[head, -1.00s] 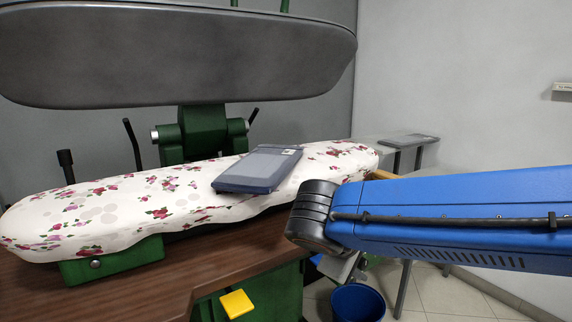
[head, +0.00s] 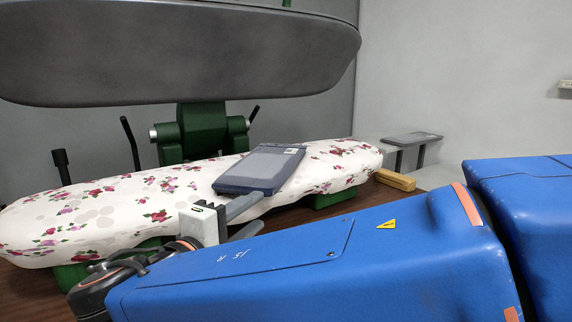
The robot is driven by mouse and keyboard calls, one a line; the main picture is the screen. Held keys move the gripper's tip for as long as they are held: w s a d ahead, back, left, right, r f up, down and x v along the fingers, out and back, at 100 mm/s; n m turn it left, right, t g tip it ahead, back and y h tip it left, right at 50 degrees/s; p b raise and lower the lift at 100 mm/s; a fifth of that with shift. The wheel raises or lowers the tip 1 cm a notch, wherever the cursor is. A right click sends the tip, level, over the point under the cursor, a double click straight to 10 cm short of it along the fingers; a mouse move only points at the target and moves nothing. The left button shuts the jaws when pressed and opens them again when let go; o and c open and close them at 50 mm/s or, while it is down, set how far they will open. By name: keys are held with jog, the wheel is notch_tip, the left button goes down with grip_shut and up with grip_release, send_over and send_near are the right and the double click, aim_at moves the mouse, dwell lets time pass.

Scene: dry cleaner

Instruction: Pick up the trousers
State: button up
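The trousers (head: 262,167) are a flat, folded dark blue-grey bundle with a small light label at the top right corner. They lie on the floral-covered pressing board (head: 95,215), right of its middle. My gripper (head: 266,207) is just in front of the trousers in the head view, its two grey fingers apart and pointing right toward the bundle's near edge. Nothing is seen between the fingers. Whether a finger touches the trousers cannot be told. My arm hides part of the board's front and the table below.
The grey upper press plate (head: 180,55) hangs above the board, with a green hinge (head: 203,130) and dark levers behind. A wooden block (head: 395,180) lies at the board's right end. A small grey stand (head: 411,138) is by the right wall.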

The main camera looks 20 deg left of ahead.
aim_at(279, 177)
jog(key=shift+t, duration=0.4)
jog(key=w, duration=1.5)
jog(key=shift+w+d+r, duration=0.3)
jog(key=shift+w+d, duration=0.05)
jog(key=shift+d, duration=0.05)
jog(key=shift+c, duration=0.5)
grip_shut()
